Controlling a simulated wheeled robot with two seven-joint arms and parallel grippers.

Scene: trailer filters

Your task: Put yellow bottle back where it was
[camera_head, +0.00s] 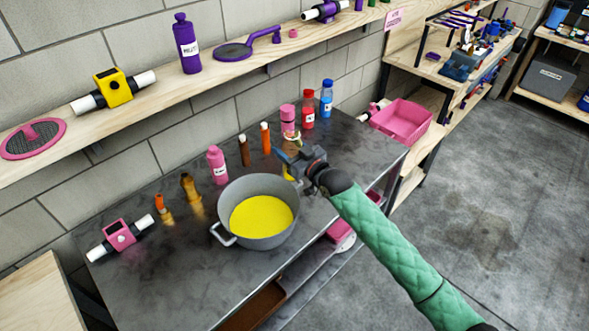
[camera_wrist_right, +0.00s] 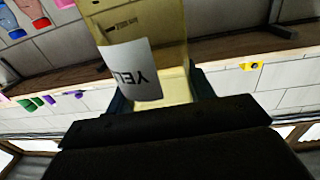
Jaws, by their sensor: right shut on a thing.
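The yellow bottle (camera_wrist_right: 145,55) is see-through, with a white label partly reading "YELL" upside down in the right wrist view. My right gripper (camera_head: 296,158) is shut on it. In the head view the gripper hides most of the bottle; a small yellow part (camera_head: 289,174) shows below the jaws, just right of the pot's rim. The grey pot (camera_head: 225,205) stands on the dark metal table with yellow liquid (camera_head: 262,217) inside. I cannot tell the bottle's exact tilt. My left gripper is not in view.
A pink bottle (camera_head: 217,166), red bottle (camera_head: 308,108) and blue bottle (camera_head: 326,98) stand along the table's back. Small brown and orange items stand beside them. A pink valve part (camera_head: 120,235) lies at left. The wall shelf (camera_head: 140,110) holds a purple bottle (camera_head: 187,44). A pink bin (camera_head: 402,120) is at right.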

